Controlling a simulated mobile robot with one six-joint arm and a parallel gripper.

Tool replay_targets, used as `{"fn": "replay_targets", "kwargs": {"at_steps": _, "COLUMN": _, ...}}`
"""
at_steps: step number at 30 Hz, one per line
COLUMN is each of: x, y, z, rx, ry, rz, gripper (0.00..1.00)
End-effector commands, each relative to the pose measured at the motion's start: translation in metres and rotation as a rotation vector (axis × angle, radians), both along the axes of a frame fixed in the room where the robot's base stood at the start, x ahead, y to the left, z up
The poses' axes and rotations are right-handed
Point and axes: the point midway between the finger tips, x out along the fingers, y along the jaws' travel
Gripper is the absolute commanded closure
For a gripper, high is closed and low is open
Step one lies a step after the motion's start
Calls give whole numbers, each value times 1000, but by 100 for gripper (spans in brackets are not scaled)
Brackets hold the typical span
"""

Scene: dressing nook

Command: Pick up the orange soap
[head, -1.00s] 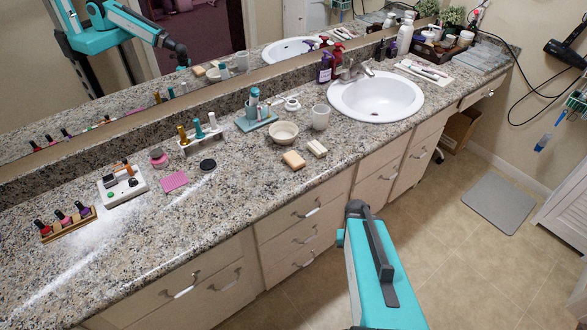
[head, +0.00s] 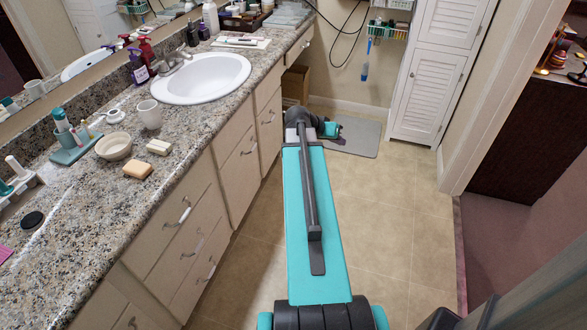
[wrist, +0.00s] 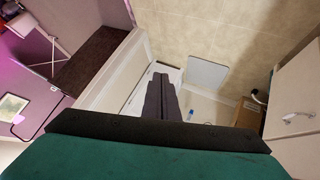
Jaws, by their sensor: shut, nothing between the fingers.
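The orange soap (head: 138,170) is a small light-orange block lying on the granite counter near its front edge. It sits in front of a cream bowl (head: 113,147) and beside a paler, cream block (head: 159,147). My gripper shows in the wrist view (wrist: 161,100) as dark fingers closed together with nothing between them. In the head view my arm reaches out over the floor, to the right of the counter and well away from the soap. The fingertips are hard to make out there. The soap does not show in the wrist view.
The counter (head: 80,215) also holds a white cup (head: 149,114), a teal tray (head: 75,148) with bottles, and a sink (head: 201,78). Drawers face the open tiled floor (head: 385,220). A grey mat (head: 352,136) and a white louvred cabinet (head: 437,75) stand beyond.

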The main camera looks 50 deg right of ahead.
Motion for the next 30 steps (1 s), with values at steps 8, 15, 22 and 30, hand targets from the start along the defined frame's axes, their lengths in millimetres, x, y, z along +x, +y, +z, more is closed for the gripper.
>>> {"fn": "replay_targets", "kwargs": {"at_steps": 8, "x": -40, "y": -70, "z": 86, "rx": -326, "ry": -195, "rz": -242, "gripper": 100}}
{"fn": "replay_targets", "kwargs": {"at_steps": 15, "x": -45, "y": -81, "z": 112, "rx": -439, "ry": -313, "rz": -324, "gripper": 100}}
{"fn": "replay_targets", "kwargs": {"at_steps": 22, "x": -45, "y": -82, "z": 115, "rx": -454, "ry": -334, "rz": -335, "gripper": 100}}
{"fn": "replay_targets", "kwargs": {"at_steps": 30, "x": -44, "y": -82, "z": 115, "rx": -452, "ry": -332, "rz": -334, "gripper": 76}}
